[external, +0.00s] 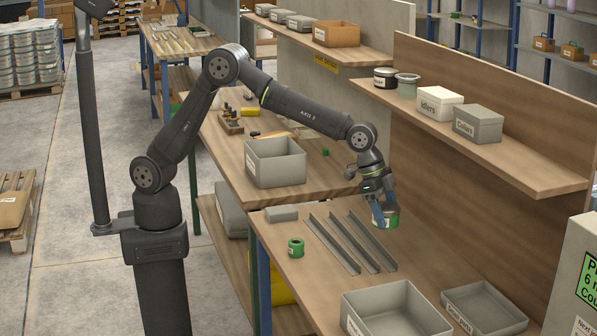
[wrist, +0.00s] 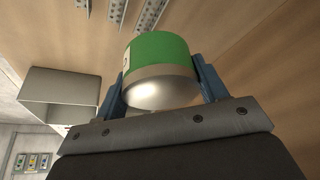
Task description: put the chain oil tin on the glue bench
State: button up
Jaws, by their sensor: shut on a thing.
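My gripper (external: 380,210) is shut on a green tin (external: 391,219) with a pale label; its words are too small to read. In the wrist view the tin (wrist: 160,52) sits between the two blue fingers, with its bare silver end towards the camera. The tin is over the near wooden bench (external: 415,262), right of the metal channels; its height is hard to judge. A second, smaller green tin (external: 296,247) stands on this bench at the left.
Metal channels (external: 335,243) and a grey block (external: 281,214) lie on the near bench, with grey trays (external: 395,305) at its front. Behind is another bench with a grey bin (external: 275,162) and tools. A shelf (external: 530,172) with boxes overhangs at right.

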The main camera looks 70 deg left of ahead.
jog(key=w+a+n+t+y, duration=0.15)
jog(key=w+a, duration=0.25)
jog(key=a, duration=0.7)
jog(key=w+a+n, duration=0.3)
jog(key=w+a, duration=0.2)
jog(key=a, duration=0.6)
jog(key=a+n+y, duration=0.2)
jog(key=a+n, duration=0.4)
jog(key=a, duration=2.1)
jog(key=n+g+y, duration=0.2)
jog(key=n+y, duration=0.2)
jog(key=n, duration=0.7)
send_over(241, 144)
jog(key=d, duration=0.2)
jog(key=f, duration=0.5)
jog(key=shift+s+a+f, duration=0.25)
jog(key=shift+s, duration=0.05)
jog(key=shift+s+a+f, duration=0.15)
jog(key=shift+a+f, duration=0.15)
jog(key=shift+a, duration=0.1)
jog(key=shift+f, duration=1.9)
